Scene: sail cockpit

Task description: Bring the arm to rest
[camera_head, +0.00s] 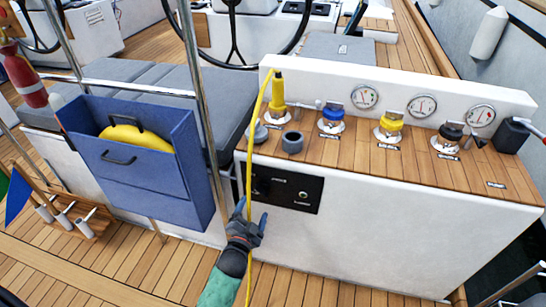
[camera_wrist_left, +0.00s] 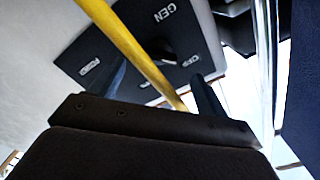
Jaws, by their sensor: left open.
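A yellow cable (camera_head: 249,165) hangs from a yellow plug (camera_head: 277,92) on the console top and runs down past the gripper. In the head view it crosses between the fingertips; I cannot tell whether it touches them. In the left wrist view the cable (camera_wrist_left: 130,45) runs close across the camera, with the panel (camera_wrist_left: 170,30) marked GEN and OFF behind it. My right gripper is not in view.
A blue pocket holder (camera_head: 150,190) with a yellow item hangs on a steel rail (camera_head: 203,110) left of the gripper. Sockets with blue, yellow and black caps (camera_head: 390,125) and round gauges line the console top. A wooden rack (camera_head: 75,220) stands lower left. The deck in front is clear.

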